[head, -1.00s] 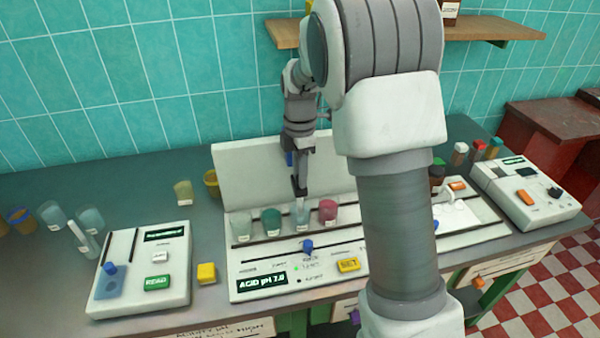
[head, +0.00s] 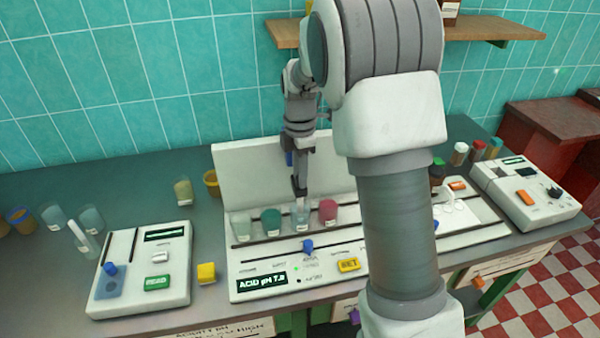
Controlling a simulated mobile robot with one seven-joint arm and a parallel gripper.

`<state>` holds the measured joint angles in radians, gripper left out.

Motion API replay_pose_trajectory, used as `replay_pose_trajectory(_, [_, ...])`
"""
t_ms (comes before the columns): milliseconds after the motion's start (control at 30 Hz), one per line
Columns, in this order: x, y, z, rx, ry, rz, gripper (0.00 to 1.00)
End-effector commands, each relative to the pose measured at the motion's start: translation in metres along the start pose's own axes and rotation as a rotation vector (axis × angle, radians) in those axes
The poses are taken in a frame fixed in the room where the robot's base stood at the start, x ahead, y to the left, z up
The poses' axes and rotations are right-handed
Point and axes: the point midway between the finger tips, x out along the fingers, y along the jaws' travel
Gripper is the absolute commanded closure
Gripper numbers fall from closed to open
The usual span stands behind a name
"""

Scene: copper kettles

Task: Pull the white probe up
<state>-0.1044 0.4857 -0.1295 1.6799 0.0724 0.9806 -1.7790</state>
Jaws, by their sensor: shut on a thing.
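My gripper (head: 300,190) points straight down over the white rack station (head: 262,262) marked ACID pH. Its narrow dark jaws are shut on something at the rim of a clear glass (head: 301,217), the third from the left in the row. The thing between the jaws is too small to tell apart from the glass, so I cannot tell whether it is the white probe. A slim white stick-like piece (head: 86,244) leans beside glasses at the left of the bench; I cannot tell whether that is the probe.
A pale glass (head: 241,226), a green glass (head: 271,222) and a pink glass (head: 328,211) flank the clear one. A white meter box (head: 140,280) and a yellow block (head: 206,273) stand left. Another device (head: 528,197) stands right. The station's white back panel (head: 240,165) rises behind.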

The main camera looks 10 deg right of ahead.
Motion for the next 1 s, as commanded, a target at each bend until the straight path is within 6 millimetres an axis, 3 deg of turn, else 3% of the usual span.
replay_pose_trajectory(267, [-0.011, 0.0, 0.001, 0.0, 0.0, 0.001, 1.0])
replay_pose_trajectory(633, [-0.071, 0.0, 0.0, 0.0, 0.0, 0.002, 1.0])
replay_pose_trajectory(967, [-0.072, 0.0, 0.0, 0.0, 0.0, 0.001, 1.0])
replay_pose_trajectory(1000, [-0.072, 0.0, 0.0, 0.0, 0.0, 0.001, 0.69])
